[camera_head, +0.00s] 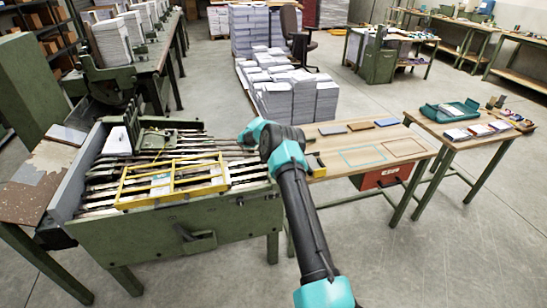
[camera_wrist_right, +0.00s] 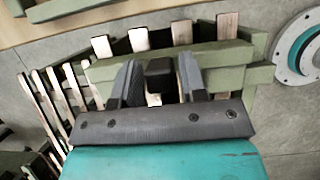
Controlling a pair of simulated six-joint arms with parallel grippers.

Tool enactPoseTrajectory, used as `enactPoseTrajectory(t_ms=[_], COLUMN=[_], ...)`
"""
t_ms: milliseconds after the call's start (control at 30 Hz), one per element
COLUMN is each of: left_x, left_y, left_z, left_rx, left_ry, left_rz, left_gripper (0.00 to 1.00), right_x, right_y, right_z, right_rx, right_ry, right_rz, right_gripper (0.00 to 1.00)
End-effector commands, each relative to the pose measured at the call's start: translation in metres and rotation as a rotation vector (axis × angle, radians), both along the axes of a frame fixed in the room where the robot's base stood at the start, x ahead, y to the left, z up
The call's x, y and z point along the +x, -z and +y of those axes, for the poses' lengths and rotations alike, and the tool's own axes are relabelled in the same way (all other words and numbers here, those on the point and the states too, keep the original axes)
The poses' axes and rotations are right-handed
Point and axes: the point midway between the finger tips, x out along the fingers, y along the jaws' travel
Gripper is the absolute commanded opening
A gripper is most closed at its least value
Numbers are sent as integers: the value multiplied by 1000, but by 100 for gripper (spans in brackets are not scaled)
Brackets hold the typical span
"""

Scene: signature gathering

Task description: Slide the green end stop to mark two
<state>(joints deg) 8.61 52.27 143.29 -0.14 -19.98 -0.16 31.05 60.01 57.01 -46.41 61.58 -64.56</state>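In the right wrist view a green bar (camera_wrist_right: 225,56), which looks like the end stop, lies across several pale slats (camera_wrist_right: 140,39). A dark block (camera_wrist_right: 159,72) stands at its middle. My right gripper (camera_wrist_right: 158,82) has its two dark fingers on either side of this block, close to it; whether they touch it is not clear. In the head view my right arm reaches over the right end of the green slatted bench (camera_head: 165,235), and its wrist hides the fingers and the end stop. No mark numbers are readable. My left gripper is not in view.
A yellow frame (camera_head: 172,182) lies over the slats to the left of my right wrist. A green fixture (camera_head: 157,140) stands at the bench's back left. A wooden table (camera_head: 340,140) adjoins on the right, with paper stacks (camera_head: 290,95) behind it.

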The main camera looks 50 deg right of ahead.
Motion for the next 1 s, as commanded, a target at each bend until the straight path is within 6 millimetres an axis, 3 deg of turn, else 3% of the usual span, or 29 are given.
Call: enactPoseTrajectory(t_ms=[400, 633, 833, 1000], left_x=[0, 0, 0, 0], left_y=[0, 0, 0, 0], left_z=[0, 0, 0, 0], left_rx=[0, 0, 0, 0], left_ry=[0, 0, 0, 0], left_rz=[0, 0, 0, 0], left_gripper=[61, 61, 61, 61], right_x=[0, 1, 16, 19], right_y=[0, 0, 0, 0], right_z=[0, 2, 25, 30], right_rx=[0, 1, 0, 0], right_ry=[0, -1, -2, 0], right_rz=[0, 1, 1, 0], right_gripper=[0, 0, 0, 0])
